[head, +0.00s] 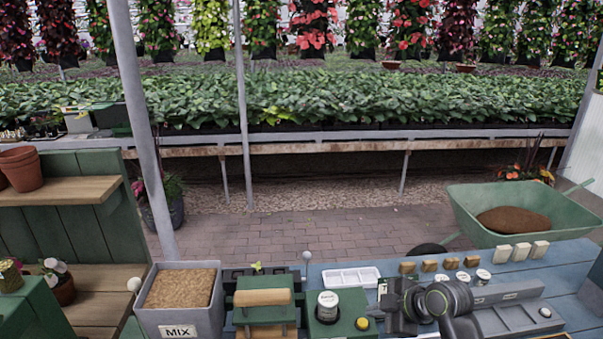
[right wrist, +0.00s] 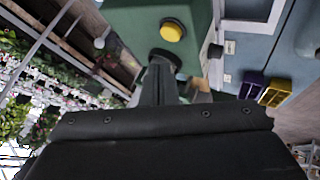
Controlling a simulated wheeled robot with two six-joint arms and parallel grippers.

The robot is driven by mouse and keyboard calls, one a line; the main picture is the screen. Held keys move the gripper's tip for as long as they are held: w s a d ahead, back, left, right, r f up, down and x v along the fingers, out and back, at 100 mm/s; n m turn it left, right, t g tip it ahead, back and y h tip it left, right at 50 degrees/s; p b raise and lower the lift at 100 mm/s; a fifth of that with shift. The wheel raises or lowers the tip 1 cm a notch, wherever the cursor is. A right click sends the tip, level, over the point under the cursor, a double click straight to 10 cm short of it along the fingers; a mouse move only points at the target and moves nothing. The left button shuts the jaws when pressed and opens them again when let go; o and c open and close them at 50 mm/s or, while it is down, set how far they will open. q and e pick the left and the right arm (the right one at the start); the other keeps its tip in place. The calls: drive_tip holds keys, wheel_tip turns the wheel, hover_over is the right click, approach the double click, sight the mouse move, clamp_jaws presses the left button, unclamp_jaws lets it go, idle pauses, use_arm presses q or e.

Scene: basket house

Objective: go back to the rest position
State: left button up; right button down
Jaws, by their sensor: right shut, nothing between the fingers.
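My right gripper (head: 388,302) is above the blue worktop, at the right of a green box (head: 325,328) with a yellow button (head: 362,323). In the right wrist view its fingers (right wrist: 158,80) are closed together and empty, just below the yellow button (right wrist: 173,31) in the picture. I cannot tell whether the fingertips touch the green box. My right arm comes in from the lower right. My left gripper is not in view.
A grey MIX bin (head: 180,318) of soil stands at the left. A white tray (head: 350,277), several small blocks and a grey tray (head: 510,318) surround my right arm. A green wheelbarrow (head: 470,205) stands beyond the worktop. Purple and yellow items (right wrist: 253,85) show in the right wrist view.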

drive_tip(key=s+d+f+m+h, duration=0.1)
drive_tip(key=s+d+f+m, duration=0.1)
drive_tip(key=s, duration=0.4)
drive_tip(key=s+d+f+m+h, duration=0.1)
drive_tip(key=s+d+f+m, duration=0.1)
drive_tip(key=s+f+m, duration=0.2)
drive_tip(key=s+d+f+m+g+h, duration=0.1)
drive_tip(key=s+d+f+m+h, duration=0.1)
drive_tip(key=s, duration=0.6)
drive_tip(key=shift+s+d+f+m, duration=0.1)
drive_tip(key=shift+f+m, duration=0.4)
drive_tip(key=shift+f, duration=0.25)
drive_tip(key=s+d+m+g+h, duration=0.1)
drive_tip(key=s+d+m+h, duration=0.2)
drive_tip(key=s, duration=0.5)
drive_tip(key=s+d+m+g+h, duration=0.1)
drive_tip(key=s+d+m, duration=0.1)
drive_tip(key=s+m, duration=0.45)
wheel_tip(320, 180, down, 28)
drive_tip(key=s+d+n+g+b, duration=0.1)
drive_tip(key=s+d+n+b, duration=0.1)
drive_tip(key=b, duration=0.2)
drive_tip(key=s+a+f+b, duration=0.1)
drive_tip(key=s+f, duration=0.6)
drive_tip(key=f, duration=0.2)
drive_tip(key=s+f+g+y+b, duration=0.1)
drive_tip(key=s+f, duration=0.6)
drive_tip(key=f, duration=0.2)
drive_tip(key=shift+s+a+f+b, duration=0.35)
drive_tip(key=shift+f, duration=0.05)
